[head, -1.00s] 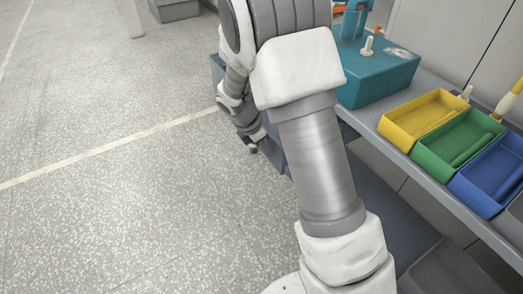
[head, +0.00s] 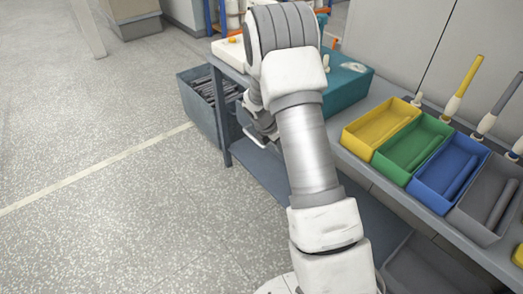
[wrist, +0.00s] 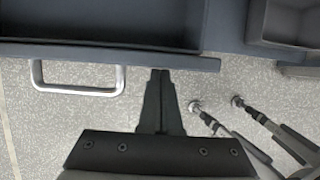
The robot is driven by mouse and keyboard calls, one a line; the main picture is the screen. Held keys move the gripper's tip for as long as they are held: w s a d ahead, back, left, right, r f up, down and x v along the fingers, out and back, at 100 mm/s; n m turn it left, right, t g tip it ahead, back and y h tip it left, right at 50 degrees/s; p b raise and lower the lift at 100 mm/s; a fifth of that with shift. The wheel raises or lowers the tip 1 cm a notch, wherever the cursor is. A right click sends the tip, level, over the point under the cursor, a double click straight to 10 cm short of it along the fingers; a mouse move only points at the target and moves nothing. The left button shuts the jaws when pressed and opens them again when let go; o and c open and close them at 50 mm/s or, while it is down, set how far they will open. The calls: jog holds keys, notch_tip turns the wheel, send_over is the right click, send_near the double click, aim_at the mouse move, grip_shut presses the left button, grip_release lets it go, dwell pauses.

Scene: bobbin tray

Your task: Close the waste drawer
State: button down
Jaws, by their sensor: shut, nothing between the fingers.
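In the wrist view, the waste drawer (wrist: 170,54) is a dark blue-grey open-topped box at the top, its hollow inside showing, so it stands at least partly open. Its silver bar handle (wrist: 78,90) sticks out from the front panel at the left. My gripper (wrist: 160,74) is shut and empty, its fingertips at the front panel's edge, right of the handle. I cannot tell whether they touch it. In the head view, my arm covers most of the area around my gripper, and I cannot make out the drawer clearly there.
In the head view, the workbench holds yellow (head: 382,124), green (head: 412,142), blue (head: 449,172) and grey (head: 487,203) trays and a teal block (head: 345,88). A bin of dark pieces (head: 188,98) stands beyond the bench. The floor at left is clear.

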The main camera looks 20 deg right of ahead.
jog(key=shift+w+d+p, duration=0.2)
jog(key=shift+w+d, duration=0.05)
jog(key=shift+d, duration=0.55)
jog(key=shift+w+d+p, duration=0.15)
jog(key=shift+w+d, duration=0.1)
jog(key=shift+d, duration=0.5)
jog(key=shift+a, duration=0.1)
